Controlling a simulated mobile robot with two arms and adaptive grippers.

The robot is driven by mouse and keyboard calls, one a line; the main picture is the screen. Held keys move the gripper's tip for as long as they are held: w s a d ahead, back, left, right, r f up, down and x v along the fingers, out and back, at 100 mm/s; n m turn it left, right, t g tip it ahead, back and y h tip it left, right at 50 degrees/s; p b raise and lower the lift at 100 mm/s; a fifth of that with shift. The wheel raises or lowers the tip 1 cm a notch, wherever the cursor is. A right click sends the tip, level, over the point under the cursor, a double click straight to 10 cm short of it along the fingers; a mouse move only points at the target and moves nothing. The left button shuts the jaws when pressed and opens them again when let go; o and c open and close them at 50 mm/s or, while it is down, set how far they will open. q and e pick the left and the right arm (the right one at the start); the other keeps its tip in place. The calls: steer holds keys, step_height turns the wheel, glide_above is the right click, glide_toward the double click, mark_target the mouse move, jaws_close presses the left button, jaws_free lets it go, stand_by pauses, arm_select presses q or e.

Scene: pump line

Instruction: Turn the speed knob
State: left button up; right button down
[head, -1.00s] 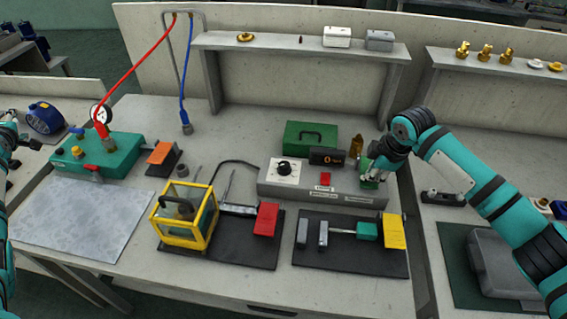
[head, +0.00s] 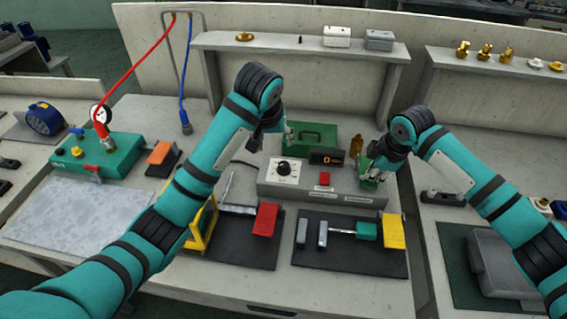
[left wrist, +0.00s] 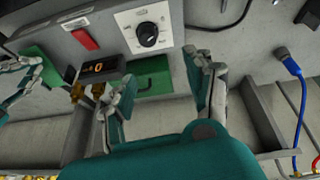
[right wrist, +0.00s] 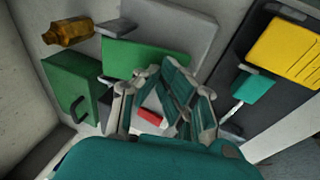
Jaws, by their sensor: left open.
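The speed knob (head: 285,168) is a black dial on a white scale plate on the grey control box (head: 350,197). It also shows in the left wrist view (left wrist: 148,35). My left gripper (head: 278,132) is above and behind the knob, apart from it. In the left wrist view its fingers (left wrist: 165,88) are spread with nothing between them. My right gripper (head: 370,180) is at the box's right end by a green plate (right wrist: 145,62). Its fingers (right wrist: 162,75) converge there, and I cannot tell whether they touch or hold it.
A digital display (head: 326,157) and a red button (head: 325,178) are beside the knob. A green case (head: 318,136) and an amber bottle (head: 356,146) stand behind. Black mats with a red plate (head: 266,219) and a yellow plate (head: 393,231) lie in front.

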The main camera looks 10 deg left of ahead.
mark_target(283, 165)
arm_select(q)
steer(key=shift+m, duration=0.5)
steer(key=f, duration=0.3)
steer(key=w+d+f, duration=0.1)
steer(key=f, duration=0.3)
steer(key=w+d+f, duration=0.1)
steer(key=f, duration=0.2)
steer(key=shift+w+f, duration=0.15)
steer(key=shift+f, duration=0.2)
jaws_close()
